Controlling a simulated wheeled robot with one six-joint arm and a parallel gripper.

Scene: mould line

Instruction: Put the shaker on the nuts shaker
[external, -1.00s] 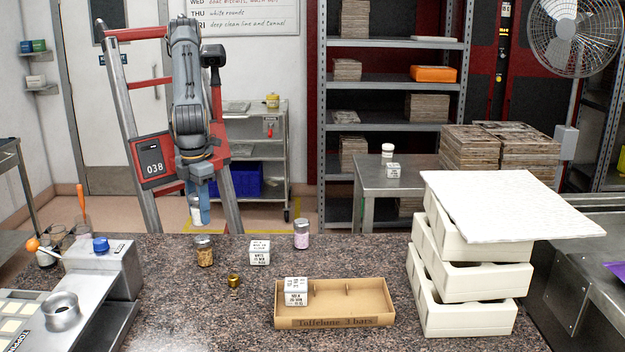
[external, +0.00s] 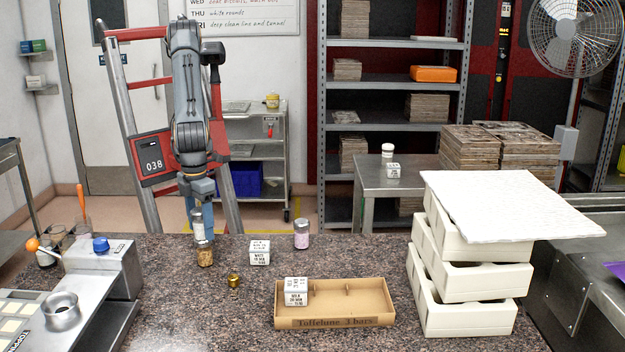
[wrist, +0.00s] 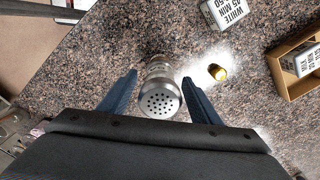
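The shaker, with a pale body and a silver lid with holes, stands upright between my fingers (external: 198,228); its lid faces the camera in the wrist view (wrist: 160,103). The nuts shaker (external: 205,257), with brown contents, stands on the granite counter directly below it. The shaker appears to rest on its top, roughly in line; the contact is partly hidden. My gripper (external: 200,219) points down around the shaker. In the wrist view my gripper (wrist: 160,77) has its blue fingers apart, with a visible gap on each side of the shaker.
A small brass piece (external: 234,281), a white labelled block (external: 260,252) and a pink-filled shaker (external: 301,234) stand nearby. A cardboard tray (external: 350,322) holds another labelled block (external: 296,291). A metal machine (external: 115,270) stands left; white moulds (external: 465,285) are stacked right.

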